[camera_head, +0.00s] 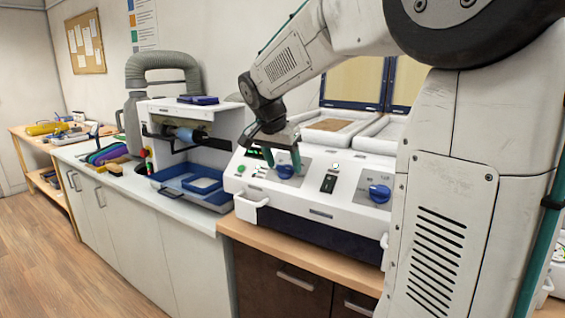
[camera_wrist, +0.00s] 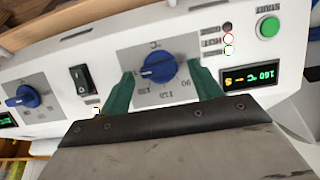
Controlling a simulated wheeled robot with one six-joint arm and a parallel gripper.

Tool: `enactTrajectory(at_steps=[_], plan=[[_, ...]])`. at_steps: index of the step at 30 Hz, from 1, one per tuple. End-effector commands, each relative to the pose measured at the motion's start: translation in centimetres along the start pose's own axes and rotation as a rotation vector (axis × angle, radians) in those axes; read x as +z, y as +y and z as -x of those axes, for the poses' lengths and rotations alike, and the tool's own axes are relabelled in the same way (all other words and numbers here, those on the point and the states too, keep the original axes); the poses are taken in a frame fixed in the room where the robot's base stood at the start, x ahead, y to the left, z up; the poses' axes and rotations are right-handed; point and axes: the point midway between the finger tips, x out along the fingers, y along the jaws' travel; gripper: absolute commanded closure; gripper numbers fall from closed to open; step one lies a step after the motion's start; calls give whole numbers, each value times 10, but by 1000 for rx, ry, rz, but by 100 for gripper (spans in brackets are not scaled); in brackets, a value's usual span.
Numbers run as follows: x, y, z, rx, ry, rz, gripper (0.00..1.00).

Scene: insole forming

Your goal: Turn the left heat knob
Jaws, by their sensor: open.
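The left heat knob is a blue dial (camera_head: 285,171) on the white front panel of the forming machine (camera_head: 310,212). In the wrist view the same blue knob (camera_wrist: 158,68) sits on a grey scale plate with printed numbers. My gripper (camera_head: 284,160) is at this knob, with its green fingers open. In the wrist view the fingers of my gripper (camera_wrist: 163,88) stand on either side of the knob, with visible gaps. Whether the tips reach the knob's depth I cannot tell. A display beside it (camera_wrist: 249,76) reads 160 °C in green.
A second blue knob (camera_head: 379,193) is at the panel's right, past a black rocker switch (camera_head: 328,183). A green start button (camera_wrist: 268,27) and small indicator lights sit near the display. White handles (camera_head: 250,207) stick out below the panel. A grinding machine (camera_head: 190,130) stands to the left.

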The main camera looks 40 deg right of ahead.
Motion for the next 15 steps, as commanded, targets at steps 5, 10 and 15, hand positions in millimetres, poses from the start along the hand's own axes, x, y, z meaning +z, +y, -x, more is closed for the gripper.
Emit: enactTrajectory(at_steps=[5,10,15], plan=[[0,0,-4,-1,0,0,36],[0,0,-3,-1,0,1,48],[0,0,-3,-1,-1,1,81]])
